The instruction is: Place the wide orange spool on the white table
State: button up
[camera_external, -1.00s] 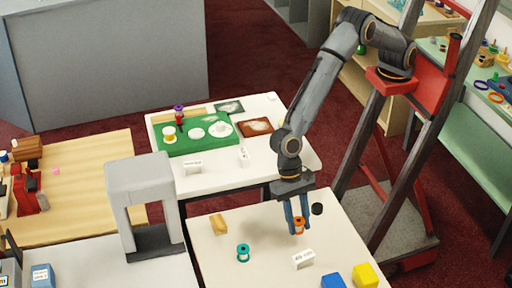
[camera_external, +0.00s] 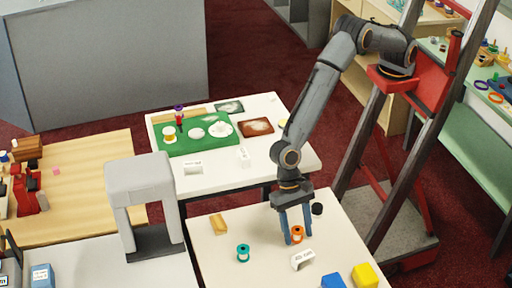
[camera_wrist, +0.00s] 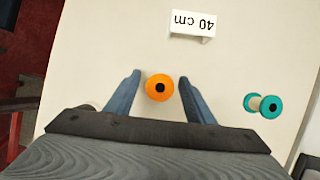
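The orange spool (camera_external: 297,234) stands upright on the front white table (camera_external: 222,266), near the "40 cm" sign. In the wrist view the orange spool (camera_wrist: 160,87) shows from above as a round disc with a dark hole. My gripper (camera_external: 297,238) points down at it with the fingers spread. In the wrist view my gripper (camera_wrist: 158,78) has one finger on each side of the spool, with a visible gap on both sides. Whether the fingertips are level with the spool or a little above it is hard to tell.
Another white table (camera_external: 220,178) with a green mat stands behind.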

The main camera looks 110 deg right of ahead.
jog(key=shift+r, duration=0.1)
jog(key=b+v, duration=0.3)
jog(key=v, duration=0.9)
jog(key=s+d+n+h, duration=0.1)
jog(key=s+d+n, duration=0.1)
jog(key=d, duration=0.6)
jog(key=s+d+r+n+t, duration=0.1)
jog(key=s+d+n, duration=0.2)
jog(key=d, duration=0.6)
jog(key=s+d+n+h, duration=0.1)
jog(key=s+d+n, duration=0.1)
jog(key=d, duration=0.6)
jog(key=shift+s+d+r+n+h, duration=0.2)
jog(key=shift+s+r+n+h, duration=0.1)
jog(key=shift+s+r, duration=0.1)
jog(key=s+d+n+h, duration=0.1)
jog(key=s+d+n, duration=0.3)
jog(key=s+d, duration=0.3)
jog(key=shift+s+d+f+t, duration=0.15)
jog(key=shift+s+d+t, duration=0.15)
jog(key=shift+d, duration=0.7)
jog(key=shift+o, duration=0.5)
jog(key=s+d+f+n+h, duration=0.1)
jog(key=s+d+n, duration=0.3)
jog(key=s+d, duration=0.3)
jog(key=s, duration=0.3)
jog(key=shift+f+n, duration=0.15)
jog(key=shift+n, duration=0.25)
